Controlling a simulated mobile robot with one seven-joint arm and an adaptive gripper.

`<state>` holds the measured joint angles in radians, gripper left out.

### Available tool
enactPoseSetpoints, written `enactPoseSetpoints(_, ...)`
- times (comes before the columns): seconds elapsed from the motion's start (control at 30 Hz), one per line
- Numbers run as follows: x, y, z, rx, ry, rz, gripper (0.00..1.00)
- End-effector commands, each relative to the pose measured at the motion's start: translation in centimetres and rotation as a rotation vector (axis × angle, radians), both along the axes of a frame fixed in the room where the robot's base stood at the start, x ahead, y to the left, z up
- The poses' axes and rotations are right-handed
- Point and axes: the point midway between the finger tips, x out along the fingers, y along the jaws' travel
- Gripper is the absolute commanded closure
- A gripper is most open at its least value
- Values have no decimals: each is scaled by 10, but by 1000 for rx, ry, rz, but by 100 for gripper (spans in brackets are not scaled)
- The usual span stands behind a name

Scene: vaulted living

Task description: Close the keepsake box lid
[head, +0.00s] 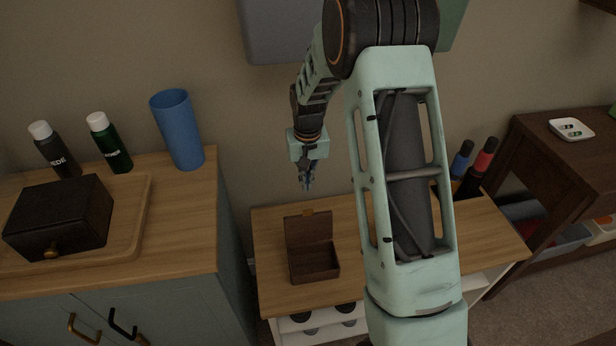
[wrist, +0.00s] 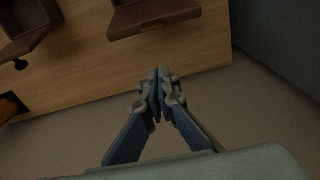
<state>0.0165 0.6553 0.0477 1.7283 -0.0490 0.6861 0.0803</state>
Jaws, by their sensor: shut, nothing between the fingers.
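The keepsake box (head: 315,263) is a small brown wooden box on the low wooden cabinet in the head view. Its lid (head: 309,231) stands up at the back, with a small brass-coloured tab on its top edge, and the inside is exposed. My gripper (head: 307,186) is above and behind the raised lid, pointing down, shut and empty, apart from the box. In the wrist view my gripper (wrist: 158,84) shows with its fingertips together over the edge of a wooden top.
A dark box (head: 58,217) with a brass knob sits on a wooden tray (head: 137,225) on the taller left cabinet, near a blue cup (head: 178,130) and two bottles. Bottles (head: 477,168) stand right of my arm.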

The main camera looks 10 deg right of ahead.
Motion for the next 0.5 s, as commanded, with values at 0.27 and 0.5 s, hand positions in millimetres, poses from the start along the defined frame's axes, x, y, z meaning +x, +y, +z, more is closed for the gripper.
enactPoseSetpoints(0.27, -3, 0, -48, -1, -2, 1, 100)
enactPoseSetpoints(0.5, -28, 0, -41, -1, -2, 1, 100)
